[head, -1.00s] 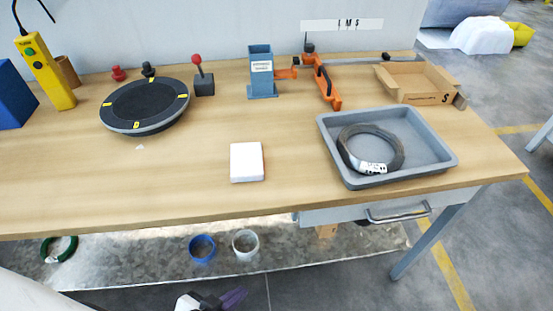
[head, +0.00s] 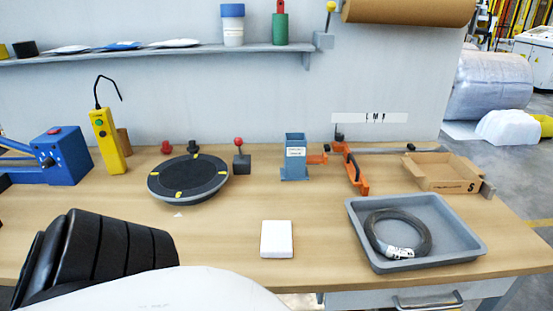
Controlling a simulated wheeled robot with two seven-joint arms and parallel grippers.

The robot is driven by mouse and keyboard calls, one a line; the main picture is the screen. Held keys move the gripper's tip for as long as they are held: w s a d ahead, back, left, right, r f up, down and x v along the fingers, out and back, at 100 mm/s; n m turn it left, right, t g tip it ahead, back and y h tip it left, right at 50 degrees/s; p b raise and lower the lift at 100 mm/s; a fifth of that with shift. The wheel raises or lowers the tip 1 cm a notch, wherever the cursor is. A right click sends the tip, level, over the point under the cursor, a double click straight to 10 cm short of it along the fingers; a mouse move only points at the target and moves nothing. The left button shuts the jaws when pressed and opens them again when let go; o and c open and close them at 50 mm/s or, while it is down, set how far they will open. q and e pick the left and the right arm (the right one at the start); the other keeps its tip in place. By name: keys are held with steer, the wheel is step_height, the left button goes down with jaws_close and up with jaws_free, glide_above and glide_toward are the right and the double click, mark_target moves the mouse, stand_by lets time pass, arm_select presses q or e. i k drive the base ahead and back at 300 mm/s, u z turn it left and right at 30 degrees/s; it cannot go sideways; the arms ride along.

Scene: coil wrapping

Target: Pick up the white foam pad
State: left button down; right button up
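The white foam pad (head: 277,239) is a small white block. It lies flat on the wooden table near the front edge, left of the grey tray, with nothing touching it. A white and black part of my own arm fills the lower left of the head view, left of and in front of the pad. Neither gripper's fingers show in the head view now.
A grey tray (head: 463,252) with a dark coil (head: 425,232) stands right of the pad. Behind are a black turntable (head: 187,178), a blue-grey holder (head: 295,160), an orange tool (head: 354,170) and a cardboard box (head: 443,183). The table between turntable and tray is mostly clear.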

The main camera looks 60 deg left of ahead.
mark_target(276, 236)
steer(key=k, duration=0.5)
steer(key=u, duration=0.85)
